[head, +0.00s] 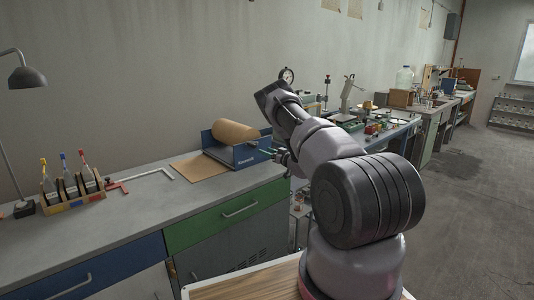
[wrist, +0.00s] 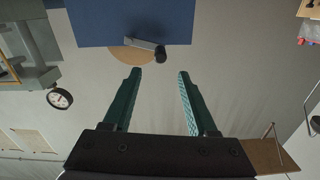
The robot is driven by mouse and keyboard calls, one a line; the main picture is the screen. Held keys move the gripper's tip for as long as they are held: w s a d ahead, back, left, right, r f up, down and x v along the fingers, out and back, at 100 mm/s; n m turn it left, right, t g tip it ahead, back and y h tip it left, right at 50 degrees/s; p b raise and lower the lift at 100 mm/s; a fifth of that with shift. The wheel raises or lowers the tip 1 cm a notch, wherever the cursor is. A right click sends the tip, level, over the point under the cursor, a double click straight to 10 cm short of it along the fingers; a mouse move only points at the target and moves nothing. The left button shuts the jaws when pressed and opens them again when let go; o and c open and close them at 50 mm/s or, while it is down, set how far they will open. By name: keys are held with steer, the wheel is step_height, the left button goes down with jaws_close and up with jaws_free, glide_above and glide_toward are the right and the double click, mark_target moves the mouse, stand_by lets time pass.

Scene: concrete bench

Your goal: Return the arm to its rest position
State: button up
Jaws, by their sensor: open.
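My arm (head: 325,150) reaches up from the lower right of the head view and bends toward the bench. My gripper (head: 272,153) is beside the right end of a blue dispenser (head: 245,155) that carries a brown paper roll (head: 236,133). In the wrist view, my gripper (wrist: 159,73) has its two teal fingers apart, with nothing between them. The blue dispenser (wrist: 130,22) shows beyond the fingertips there, with part of the roll (wrist: 132,55) and a dark knob. I cannot tell how close the fingers are to it.
A second cluttered bench (head: 385,130) stands behind my arm. Floor (head: 480,200) is open at right.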

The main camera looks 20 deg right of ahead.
stand_by(0.4)
steer(key=s+a+r+m+g+y, duration=0.1)
steer(key=s+a+r+g+y, duration=0.25)
steer(key=a+r, duration=0.6)
steer(key=s+a+r+m+g+y, duration=0.15)
steer(key=s+a+r, duration=0.3)
steer(key=r, duration=0.95)
steer(key=s+a+r+g, duration=0.35)
steer(key=s+r, duration=0.25)
steer(key=s, duration=0.2)
steer(key=s+a+r+g, duration=0.2)
steer(key=s+a+r, duration=0.3)
steer(key=s, duration=0.3)
steer(key=s+d+r+m+h, duration=0.1)
steer(key=s+h, duration=0.3)
steer(key=s, duration=1)
steer(key=s+d+r+m+h, duration=0.2)
steer(key=s+h, duration=0.3)
steer(key=s, duration=1)
steer(key=shift+s+m+t, duration=0.15)
steer(key=shift+m+t, duration=0.3)
steer(key=shift+m, duration=0.3)
